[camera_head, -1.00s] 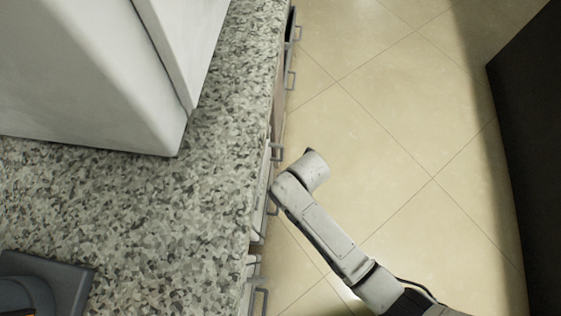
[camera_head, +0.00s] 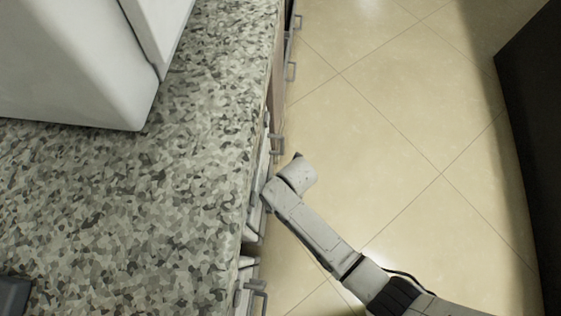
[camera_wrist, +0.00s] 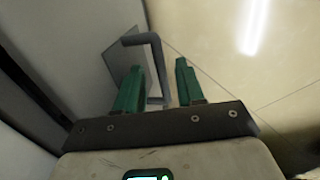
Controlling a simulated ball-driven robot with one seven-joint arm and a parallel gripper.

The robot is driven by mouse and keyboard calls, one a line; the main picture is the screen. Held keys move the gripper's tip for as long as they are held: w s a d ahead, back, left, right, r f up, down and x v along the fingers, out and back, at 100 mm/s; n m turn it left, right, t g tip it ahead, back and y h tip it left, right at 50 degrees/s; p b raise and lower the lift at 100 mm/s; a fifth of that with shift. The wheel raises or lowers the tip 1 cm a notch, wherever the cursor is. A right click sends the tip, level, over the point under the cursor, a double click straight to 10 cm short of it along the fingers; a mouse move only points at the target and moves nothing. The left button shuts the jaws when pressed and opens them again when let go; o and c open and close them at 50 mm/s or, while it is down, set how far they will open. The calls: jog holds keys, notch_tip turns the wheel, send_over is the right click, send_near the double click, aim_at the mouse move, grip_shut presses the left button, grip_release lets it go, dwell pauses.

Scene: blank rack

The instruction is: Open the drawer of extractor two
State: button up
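My gripper (camera_wrist: 160,66) has two green fingers, spread apart, at a drawer front in the wrist view. A grey bar handle (camera_wrist: 157,52) on a pale front panel (camera_wrist: 85,45) reaches between the fingers, closer to the left one. Contact cannot be told. In the head view, my arm reaches to the cabinet side below the counter edge, and its wrist hides the fingers. Several drawer handles show along that side, one (camera_head: 277,145) just above my wrist and one (camera_head: 261,299) at the bottom. No label shows which drawer is extractor two.
A speckled granite counter (camera_head: 190,190) fills the left, with a white appliance (camera_head: 85,75) on it. A dark object (camera_head: 12,296) sits at the lower left. The tiled floor (camera_head: 400,120) is clear up to a dark cabinet (camera_head: 535,130) at the right.

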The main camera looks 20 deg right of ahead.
grip_shut()
dwell(0.4)
dwell(0.4)
